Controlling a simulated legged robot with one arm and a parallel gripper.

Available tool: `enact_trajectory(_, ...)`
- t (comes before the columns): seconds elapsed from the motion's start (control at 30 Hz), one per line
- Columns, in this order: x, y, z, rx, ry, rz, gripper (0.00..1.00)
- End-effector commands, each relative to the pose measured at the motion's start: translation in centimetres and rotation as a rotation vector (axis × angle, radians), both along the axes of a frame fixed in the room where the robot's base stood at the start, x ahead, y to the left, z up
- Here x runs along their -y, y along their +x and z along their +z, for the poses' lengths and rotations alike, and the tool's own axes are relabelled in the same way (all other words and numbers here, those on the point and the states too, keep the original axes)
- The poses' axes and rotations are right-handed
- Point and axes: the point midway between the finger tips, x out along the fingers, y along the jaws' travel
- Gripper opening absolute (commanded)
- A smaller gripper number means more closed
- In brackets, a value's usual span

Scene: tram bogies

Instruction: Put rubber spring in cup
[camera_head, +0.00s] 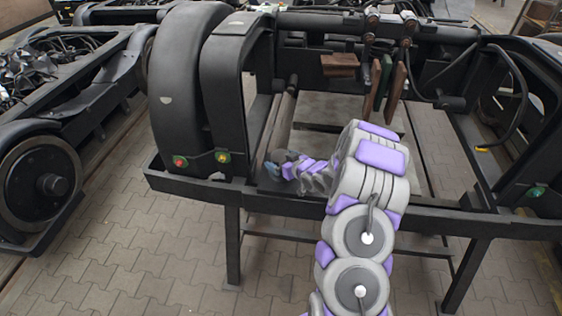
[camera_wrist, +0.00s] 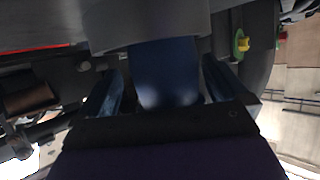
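My gripper (camera_head: 271,166) is low at the left end of the bogie's near frame beam, just right of the lower wheel guard in the head view. In the wrist view its two dark blue fingers stand apart, with my gripper (camera_wrist: 163,72) around a smooth blue tapered piece, probably the rubber spring (camera_wrist: 165,78). Narrow dark gaps show beside it, and I cannot tell whether the fingers touch it. A broad grey rounded part (camera_wrist: 150,32) lies directly beyond the blue piece; it may be the cup, but this is unclear.
The black bogie frame (camera_head: 440,212) surrounds the work spot, with a large wheel (camera_head: 180,90) at left. A red button (camera_head: 180,161) and a green-yellow button (camera_head: 223,157) sit beside my gripper. Brown and green hanging blocks (camera_head: 384,85) are above. Paved floor is free in front.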

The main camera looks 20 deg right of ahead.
Motion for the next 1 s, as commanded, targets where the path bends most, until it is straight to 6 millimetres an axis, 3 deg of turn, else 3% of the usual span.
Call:
enact_trajectory(0.33, 0.2, -0.9, 0.9, 0.006, -0.002, -0.003, 1.0)
enact_trajectory(0.8, 1.9, -8.5, 4.3, 0.01, -0.002, -0.004, 1.0)
enact_trajectory(1.0, 2.1, -10.3, 5.0, 0.01, -0.005, -0.003, 1.0)
